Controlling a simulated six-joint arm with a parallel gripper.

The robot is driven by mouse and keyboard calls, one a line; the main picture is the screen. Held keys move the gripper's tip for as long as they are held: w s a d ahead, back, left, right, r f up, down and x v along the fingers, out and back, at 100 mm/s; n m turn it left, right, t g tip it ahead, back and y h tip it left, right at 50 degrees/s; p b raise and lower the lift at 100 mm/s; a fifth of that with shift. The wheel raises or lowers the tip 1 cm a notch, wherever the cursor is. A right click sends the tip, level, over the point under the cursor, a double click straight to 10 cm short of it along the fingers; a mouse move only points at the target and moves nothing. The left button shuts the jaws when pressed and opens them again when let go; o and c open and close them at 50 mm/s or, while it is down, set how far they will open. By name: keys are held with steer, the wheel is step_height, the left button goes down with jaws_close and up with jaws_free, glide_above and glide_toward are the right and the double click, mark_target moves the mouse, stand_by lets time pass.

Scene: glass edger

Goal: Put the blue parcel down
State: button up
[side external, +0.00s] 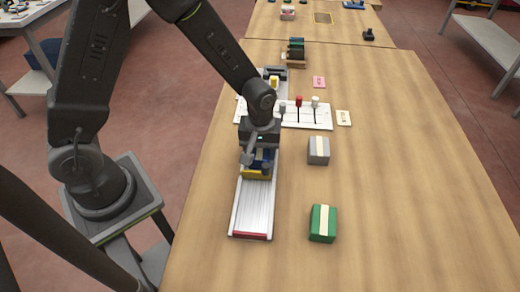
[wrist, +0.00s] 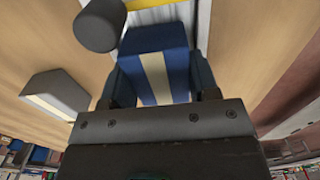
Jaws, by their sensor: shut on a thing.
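The blue parcel (wrist: 157,45) has a cream strip and sits between the two fingers of my gripper (wrist: 158,82) in the wrist view. In the side view my gripper (side external: 258,157) is shut on the blue parcel (side external: 266,157), mostly hidden by the fingers. It is over the upper end of a pale ribbed track (side external: 254,207) with a red end piece (side external: 250,236). A yellow bar (side external: 256,173) shows just below the parcel. I cannot tell whether the parcel touches the track.
A grey parcel (side external: 318,150) and a green parcel (side external: 322,223) stand on the wooden table right of the track. A white panel with several levers (side external: 299,113) lies behind my gripper. Pink (side external: 319,82) and cream (side external: 343,118) cards lie nearby. The table's right side is clear.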

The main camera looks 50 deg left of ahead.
mark_target(260, 150)
steer(key=shift+f, duration=0.15)
steer(key=o, duration=1)
step_height(260, 150, up, 12)
steer(key=s+a+r+m+t, duration=0.2)
steer(key=s+r+m, duration=0.2)
steer(key=s+r, duration=0.2)
steer(key=s+a+r+m+t, duration=0.2)
steer(key=s+r+m, duration=0.3)
steer(key=s, duration=0.4)
steer(key=shift+a+r+t, duration=0.2)
steer(key=shift+r+t, duration=0.5)
steer(key=shift+t, duration=0.1)
